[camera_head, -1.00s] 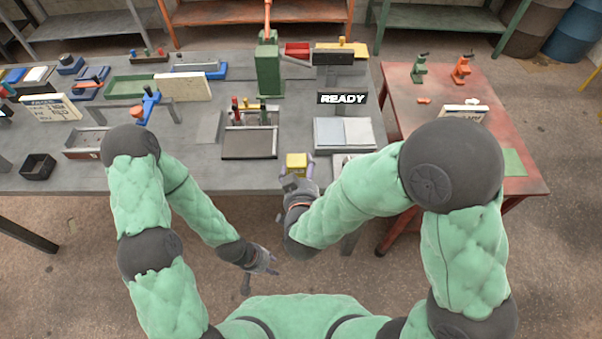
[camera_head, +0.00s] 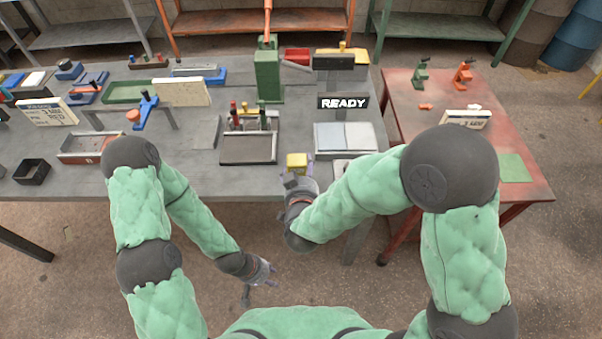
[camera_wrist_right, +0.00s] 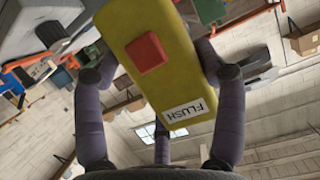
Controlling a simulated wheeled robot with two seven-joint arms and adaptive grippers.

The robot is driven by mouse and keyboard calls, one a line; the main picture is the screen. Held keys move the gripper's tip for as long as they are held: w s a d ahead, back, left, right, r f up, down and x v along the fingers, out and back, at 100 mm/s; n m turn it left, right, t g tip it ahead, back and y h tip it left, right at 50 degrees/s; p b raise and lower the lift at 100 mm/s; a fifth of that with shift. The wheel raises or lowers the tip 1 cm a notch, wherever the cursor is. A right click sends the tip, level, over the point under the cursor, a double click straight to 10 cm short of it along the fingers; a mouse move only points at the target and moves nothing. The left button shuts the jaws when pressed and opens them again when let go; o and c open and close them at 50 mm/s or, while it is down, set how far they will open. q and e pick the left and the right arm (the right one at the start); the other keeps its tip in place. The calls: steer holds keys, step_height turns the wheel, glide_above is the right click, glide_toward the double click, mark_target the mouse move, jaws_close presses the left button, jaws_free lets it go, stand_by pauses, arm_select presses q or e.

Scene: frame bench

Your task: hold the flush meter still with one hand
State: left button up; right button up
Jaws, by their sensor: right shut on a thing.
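The flush meter is a small yellow box (camera_head: 297,160) at the front edge of the grey bench in the head view. In the right wrist view the yellow box (camera_wrist_right: 165,60) fills the middle, with a red square on its face and a white label reading FLUSH. My right gripper (camera_head: 301,177) is shut on it, with dark fingers on both sides of the box in the wrist view (camera_wrist_right: 160,95). Whether the box touches the bench is not clear. My left gripper (camera_head: 262,277) is empty, low in front of the bench, its fingers spread apart.
The grey bench (camera_head: 200,185) carries a dark tray (camera_head: 249,149), a green press (camera_head: 268,75), a READY sign (camera_head: 343,102) and pale plates (camera_head: 345,137). A black bin (camera_head: 32,172) stands at front left. A red table (camera_head: 400,90) adjoins on the right.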

steer(key=shift+w+f+b, duration=1.55)
steer(key=shift+w+f, duration=0.25)
steer(key=shift+w, duration=0.25)
steer(key=shift+w+f+b, duration=1.55)
steer(key=shift+w+f, duration=0.25)
steer(key=shift+w, duration=0.25)
steer(key=shift+f, duration=0.3)
